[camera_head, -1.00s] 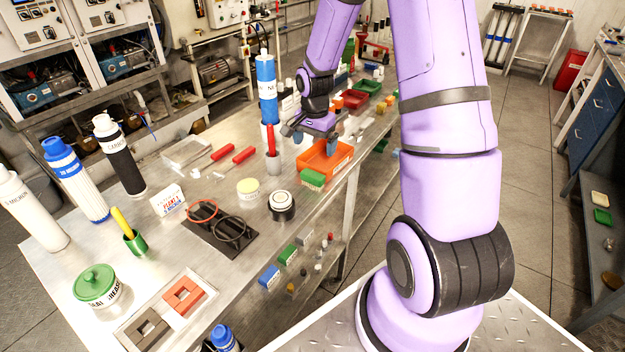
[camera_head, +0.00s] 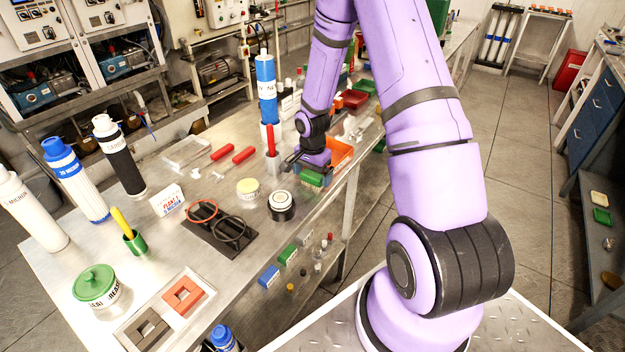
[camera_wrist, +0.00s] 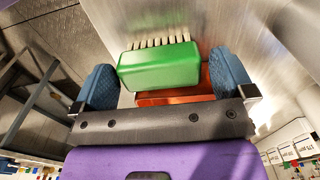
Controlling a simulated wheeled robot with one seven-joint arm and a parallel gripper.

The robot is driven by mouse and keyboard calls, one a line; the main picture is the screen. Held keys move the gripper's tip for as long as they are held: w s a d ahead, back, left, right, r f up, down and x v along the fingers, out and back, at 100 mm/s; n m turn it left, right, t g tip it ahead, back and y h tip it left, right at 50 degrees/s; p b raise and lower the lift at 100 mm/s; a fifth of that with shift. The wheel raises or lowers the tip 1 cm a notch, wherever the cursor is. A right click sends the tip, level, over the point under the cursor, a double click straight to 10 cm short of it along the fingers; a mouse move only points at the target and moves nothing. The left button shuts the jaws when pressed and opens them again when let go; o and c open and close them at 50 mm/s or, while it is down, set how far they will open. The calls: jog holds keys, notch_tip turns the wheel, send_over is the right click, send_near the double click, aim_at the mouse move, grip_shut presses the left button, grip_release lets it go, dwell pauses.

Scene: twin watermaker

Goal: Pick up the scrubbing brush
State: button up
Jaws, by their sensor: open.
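The scrubbing brush (camera_wrist: 160,66) has a green block body and a row of pale bristles along its far edge in the wrist view. It lies between the two blue fingertips of my gripper (camera_wrist: 160,84), which is open, with a gap at each finger. In the head view the brush (camera_head: 312,178) shows at the near end of the orange tray, at the table's right edge. My gripper (camera_head: 305,160) is just above and behind it there, and its fingers are partly hidden.
The orange tray (camera_head: 342,152) is beside the brush, partly hidden by my arm. A grey cup with a red-handled tool (camera_head: 271,140), a blue-and-white cylinder (camera_head: 267,90) and a round white-topped black puck (camera_head: 281,205) stand nearby. Red-handled tools (camera_head: 243,154) lie left.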

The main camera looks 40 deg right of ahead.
aim_at(312, 173)
jog(key=shift+f, duration=0.65)
jog(key=shift+c, duration=0.2)
jog(key=c, duration=0.8)
jog(key=shift+r, duration=5.05)
